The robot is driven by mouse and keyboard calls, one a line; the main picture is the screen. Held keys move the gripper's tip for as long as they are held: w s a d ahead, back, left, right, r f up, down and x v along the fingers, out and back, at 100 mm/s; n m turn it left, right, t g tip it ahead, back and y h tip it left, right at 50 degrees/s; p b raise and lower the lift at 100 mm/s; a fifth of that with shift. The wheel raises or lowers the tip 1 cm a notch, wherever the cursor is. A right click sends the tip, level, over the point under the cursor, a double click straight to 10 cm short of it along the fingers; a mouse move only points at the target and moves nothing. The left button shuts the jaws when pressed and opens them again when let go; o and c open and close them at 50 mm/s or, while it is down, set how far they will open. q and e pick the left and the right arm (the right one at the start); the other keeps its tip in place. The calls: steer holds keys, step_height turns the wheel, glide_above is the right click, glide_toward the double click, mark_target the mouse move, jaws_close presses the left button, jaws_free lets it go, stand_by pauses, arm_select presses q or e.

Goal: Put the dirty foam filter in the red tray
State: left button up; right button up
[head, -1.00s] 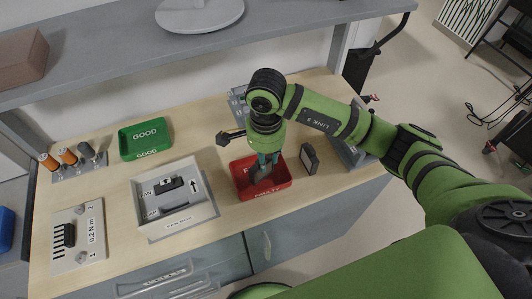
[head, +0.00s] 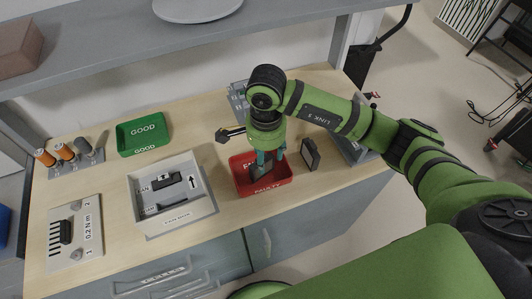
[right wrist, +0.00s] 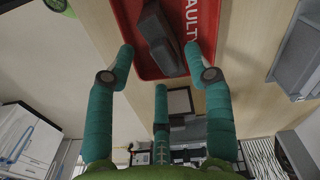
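The red tray (head: 286,180), marked FAULTY, stands near the front edge of the bench. A dark grey block, which looks like the foam filter (head: 261,164), is inside it, partly behind my fingers. In the right wrist view the filter (right wrist: 160,38) lies beyond my fingertips inside the red tray (right wrist: 128,36), apparently tilted. My right gripper (head: 268,157) is just above the tray with its teal fingers spread. They (right wrist: 160,75) show clear of the filter in the right wrist view. My left gripper is not in view.
A dark framed part (head: 310,154) stands just right of the red tray. A white-grey tray (head: 178,222) with dark parts is to the left. A green GOOD tray (head: 143,150) is behind that. A grey shelf (head: 110,45) overhangs the back.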

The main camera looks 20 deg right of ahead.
mark_target(266, 162)
steer(key=shift+r+p, duration=0.45)
steer(key=shift+p, duration=0.15)
steer(key=shift+r+p, duration=0.45)
steer(key=shift+p, duration=0.15)
step_height(266, 162, up, 3)
steer(key=b, duration=0.3)
steer(key=shift+w+r, duration=0.1)
step_height(266, 162, up, 8)
steer(key=b, duration=0.1)
